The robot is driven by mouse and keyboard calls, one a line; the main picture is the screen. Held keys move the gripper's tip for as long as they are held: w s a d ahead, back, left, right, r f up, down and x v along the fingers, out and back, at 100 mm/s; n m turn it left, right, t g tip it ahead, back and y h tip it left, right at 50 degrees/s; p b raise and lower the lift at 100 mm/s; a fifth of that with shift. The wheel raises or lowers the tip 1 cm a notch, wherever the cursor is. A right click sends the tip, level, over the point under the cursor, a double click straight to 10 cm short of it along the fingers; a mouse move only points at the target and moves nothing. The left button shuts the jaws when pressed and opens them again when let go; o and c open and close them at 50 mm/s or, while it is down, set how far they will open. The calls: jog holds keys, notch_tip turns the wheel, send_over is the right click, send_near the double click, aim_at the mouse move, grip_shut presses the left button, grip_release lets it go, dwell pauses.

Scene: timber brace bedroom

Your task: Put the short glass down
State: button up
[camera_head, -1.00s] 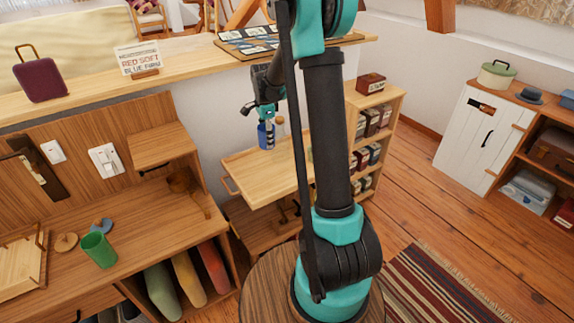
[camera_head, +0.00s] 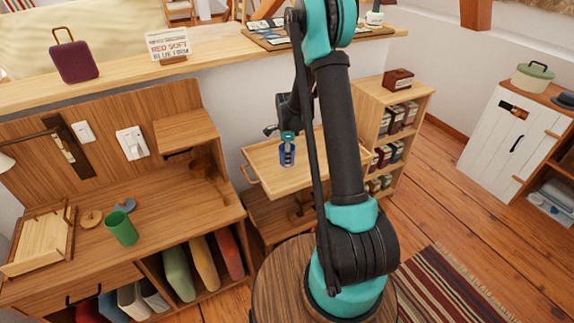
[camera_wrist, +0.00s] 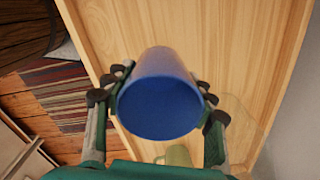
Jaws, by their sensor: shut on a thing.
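My gripper (camera_head: 287,142) is shut on a short blue glass (camera_head: 287,158). In the wrist view the blue glass (camera_wrist: 160,95) sits between the two fingers of my gripper (camera_wrist: 160,97). It is over the light wooden top of a small serving table (camera_head: 262,178), which also fills much of the wrist view (camera_wrist: 220,40). I cannot tell whether the glass touches this top. A pale yellow-green cup (camera_wrist: 179,156) shows low in the wrist view, partly hidden by my gripper. A faint clear round shape (camera_wrist: 235,118) is to its right.
A shelf unit with boxes (camera_head: 398,125) stands right of the table, and a wall closes the back. A desk (camera_head: 165,220) at left bears a green cup (camera_head: 122,229). A striped rug (camera_head: 450,285) lies on the floor at right.

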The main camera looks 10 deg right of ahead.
jog(key=shift+f, duration=2.35)
jog(key=shift+f, duration=0.1)
jog(key=o, duration=1.3)
notch_tip(320, 180, up, 12)
jog(key=s+d+r+n+t, duration=0.1)
jog(key=s+r+n, duration=0.35)
jog(key=s, duration=0.25)
jog(key=s+d+r+n+t, duration=0.1)
jog(key=s+d+r+n, duration=0.15)
jog(key=s+n, duration=0.4)
jog(key=s+f+n+t, duration=0.1)
jog(key=s+n, duration=0.6)
jog(key=s, duration=1)
jog(key=shift+d+n+t, duration=0.3)
jog(key=shift+n+t, duration=0.1)
jog(key=shift+t, duration=0.2)
